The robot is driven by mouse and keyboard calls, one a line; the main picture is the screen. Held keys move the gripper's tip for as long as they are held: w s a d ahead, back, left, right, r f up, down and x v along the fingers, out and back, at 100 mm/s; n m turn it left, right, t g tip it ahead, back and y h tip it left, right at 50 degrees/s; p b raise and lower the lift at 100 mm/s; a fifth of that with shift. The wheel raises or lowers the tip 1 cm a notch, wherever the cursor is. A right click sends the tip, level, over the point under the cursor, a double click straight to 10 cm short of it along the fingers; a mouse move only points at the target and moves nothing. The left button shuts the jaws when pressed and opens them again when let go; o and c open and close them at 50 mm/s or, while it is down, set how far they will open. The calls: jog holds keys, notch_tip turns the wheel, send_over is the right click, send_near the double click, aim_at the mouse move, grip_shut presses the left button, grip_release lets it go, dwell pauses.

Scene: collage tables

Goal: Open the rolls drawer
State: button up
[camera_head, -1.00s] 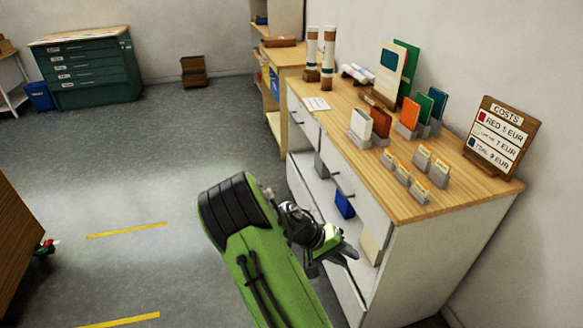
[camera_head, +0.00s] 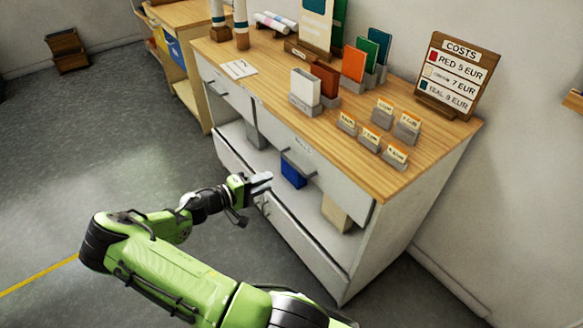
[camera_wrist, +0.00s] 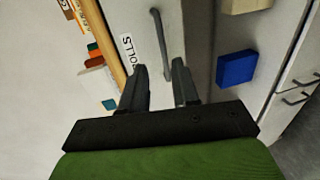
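The rolls drawer (camera_head: 345,188) is the right one of the two white drawers under the wooden counter top, and it looks shut. In the wrist view its front carries a "ROLLS" label (camera_wrist: 130,54) and a grey bar handle (camera_wrist: 158,40). The handle (camera_head: 298,166) also shows in the head view. My gripper (camera_head: 268,183) is in front of the cabinet, just left of and slightly below the handle. In the wrist view my gripper (camera_wrist: 163,80) is open and empty. The handle lies ahead, in line with the finger gap; contact is not clear.
Below the drawer is an open shelf with a blue box (camera_head: 293,170) and a beige block (camera_head: 336,214). A lower white drawer (camera_head: 305,245) is beneath. Card holders (camera_head: 370,140) and a costs sign (camera_head: 452,75) stand on the counter. The floor to the left is clear.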

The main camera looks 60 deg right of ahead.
aim_at(297, 170)
jog(key=b+x, duration=0.2)
jog(key=x, duration=1.1)
jog(key=shift+d, duration=0.25)
jog(key=shift+c, duration=0.4)
grip_shut()
jog(key=shift+a, duration=0.1)
